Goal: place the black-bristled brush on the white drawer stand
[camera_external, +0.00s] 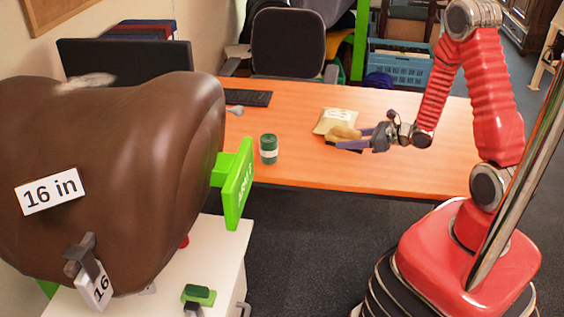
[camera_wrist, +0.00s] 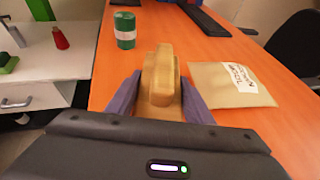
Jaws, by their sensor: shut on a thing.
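The black-bristled brush (camera_external: 344,132) has a tan wooden body, with a dark strip of bristles visible along its underside in the external view. My gripper (camera_external: 354,139) is shut on it over the orange desk. In the wrist view the brush's wooden body (camera_wrist: 161,82) sits between the two purple-grey fingers of my gripper (camera_wrist: 160,98), and its bristles are hidden. I cannot tell whether the brush touches the desk. The white drawer stand (camera_external: 226,262) is at the lower left of the external view, beside the brown saddle form. Its top and drawer front (camera_wrist: 62,62) show at the wrist view's left.
A green jar (camera_external: 268,149) and a tan labelled packet (camera_external: 335,118) are on the desk (camera_external: 300,172) near the brush. A green block (camera_external: 199,294) and a small red item (camera_wrist: 60,39) are on the stand. The brown saddle form (camera_external: 120,150) and green sign (camera_external: 238,184) rise beside it.

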